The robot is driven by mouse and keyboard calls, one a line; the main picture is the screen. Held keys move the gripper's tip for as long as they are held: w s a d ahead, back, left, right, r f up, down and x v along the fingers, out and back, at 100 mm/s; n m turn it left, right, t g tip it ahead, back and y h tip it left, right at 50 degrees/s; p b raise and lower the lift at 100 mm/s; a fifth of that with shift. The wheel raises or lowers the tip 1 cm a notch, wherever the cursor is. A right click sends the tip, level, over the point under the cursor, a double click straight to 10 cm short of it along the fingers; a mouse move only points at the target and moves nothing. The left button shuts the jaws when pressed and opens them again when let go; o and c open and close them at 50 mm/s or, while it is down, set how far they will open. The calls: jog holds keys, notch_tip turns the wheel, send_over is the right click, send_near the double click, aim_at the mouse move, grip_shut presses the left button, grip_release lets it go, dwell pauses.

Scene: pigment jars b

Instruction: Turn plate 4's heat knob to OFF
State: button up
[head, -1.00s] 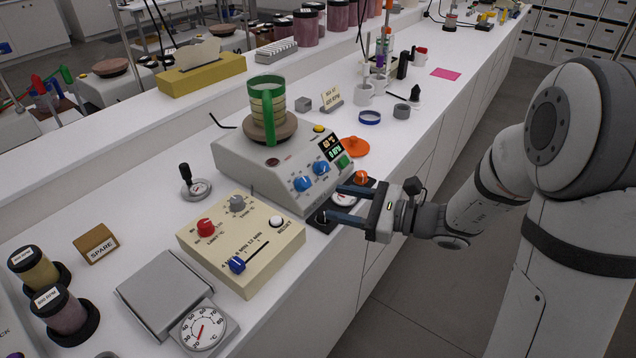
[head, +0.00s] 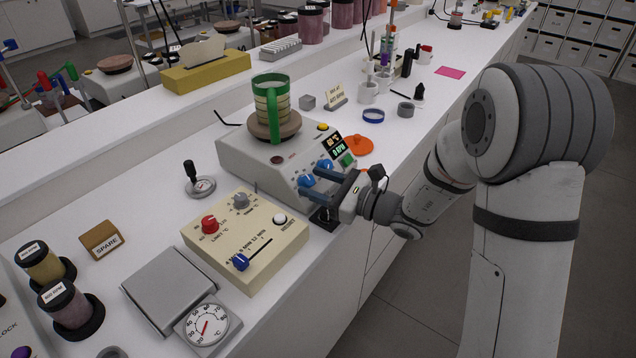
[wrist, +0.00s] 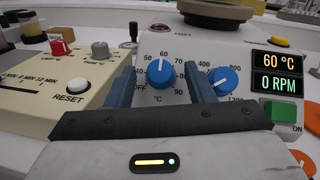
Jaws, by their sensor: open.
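The hotplate (head: 240,155) is a pale box with a round brown top; I read no plate number on it. Its heat knob (wrist: 160,73) is blue with a white pointer near 60 on a °C scale; OFF is printed at the scale's lower left. The knob also shows in the head view (head: 306,181). My gripper (wrist: 160,78) is open, its two blue fingers standing left and right of the heat knob. Whether they touch it I cannot tell. In the head view my gripper (head: 312,183) is at the hotplate's front face.
A second blue knob (wrist: 224,80) sits just right of the right finger. The display (wrist: 276,72) reads 60 °C and 0 RPM, above a green button (wrist: 281,112). A beaker with a green handle (head: 271,100) stands on the hotplate. A cream timer box (head: 215,262) is at left.

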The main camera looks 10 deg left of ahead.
jog(key=c, duration=1)
jog(key=shift+n, duration=0.3)
